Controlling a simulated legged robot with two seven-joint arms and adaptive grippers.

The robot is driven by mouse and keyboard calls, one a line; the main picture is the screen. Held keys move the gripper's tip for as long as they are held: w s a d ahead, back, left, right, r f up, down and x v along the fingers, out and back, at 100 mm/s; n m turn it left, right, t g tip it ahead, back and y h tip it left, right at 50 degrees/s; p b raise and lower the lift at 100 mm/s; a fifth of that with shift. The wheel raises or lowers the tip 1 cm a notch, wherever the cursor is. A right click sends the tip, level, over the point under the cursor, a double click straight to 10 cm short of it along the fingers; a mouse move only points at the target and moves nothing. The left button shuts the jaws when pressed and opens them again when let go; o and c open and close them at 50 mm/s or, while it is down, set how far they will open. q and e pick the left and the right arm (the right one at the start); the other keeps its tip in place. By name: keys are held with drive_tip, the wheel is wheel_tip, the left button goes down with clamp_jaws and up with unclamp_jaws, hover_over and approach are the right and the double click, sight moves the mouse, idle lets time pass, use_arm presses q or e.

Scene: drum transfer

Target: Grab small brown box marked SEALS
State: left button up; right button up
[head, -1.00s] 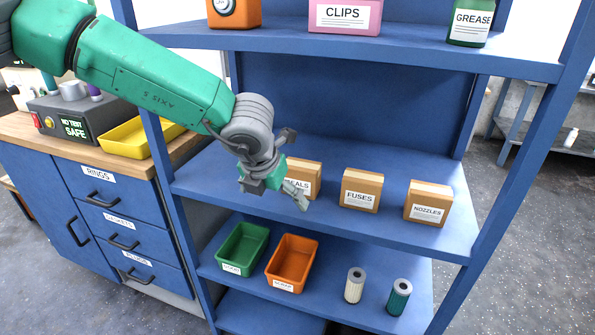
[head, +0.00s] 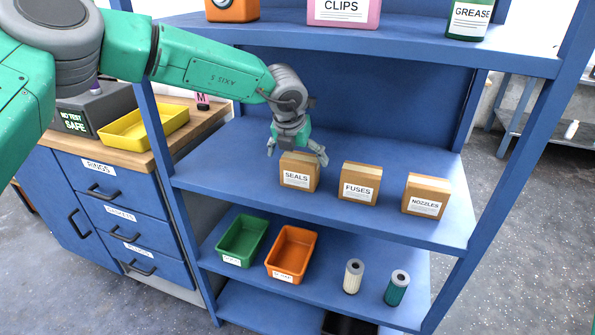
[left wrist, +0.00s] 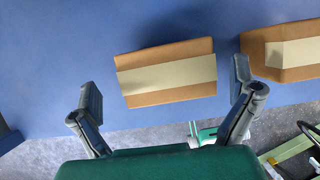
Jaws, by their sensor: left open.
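The small brown SEALS box (head: 299,172) stands upright on the blue middle shelf (head: 240,168), leftmost of three boxes. My left gripper (head: 297,153) is open just above it, fingers pointing down, one finger to each side of the box top. In the left wrist view the box (left wrist: 167,73) lies between the two spread fingers of my left gripper (left wrist: 168,92), seen from above with pale tape along its top. I cannot see any contact between the fingers and the box. My right gripper is not in view.
The FUSES box (head: 360,183) stands close to the right, with the NOZZLES box (head: 426,195) beyond it. The upper shelf (head: 400,50) overhangs behind and above my left arm. A green bin (head: 242,240) and an orange bin (head: 292,253) sit on the shelf below.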

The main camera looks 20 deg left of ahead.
use_arm(q)
drive_tip(key=f, duration=0.1)
drive_tip(key=w+d+f, duration=0.1)
drive_tip(key=f, duration=0.1)
drive_tip(key=shift+w+d+f, duration=0.2)
drive_tip(key=shift+w+f, duration=0.05)
drive_tip(key=shift+f, duration=0.15)
drive_tip(key=shift+a, duration=0.5)
drive_tip(key=c, duration=0.4)
drive_tip(key=shift+s+a+f, duration=0.1)
drive_tip(key=c, duration=0.8)
drive_tip(key=shift+d, duration=0.35)
drive_tip(key=shift+c, duration=0.3)
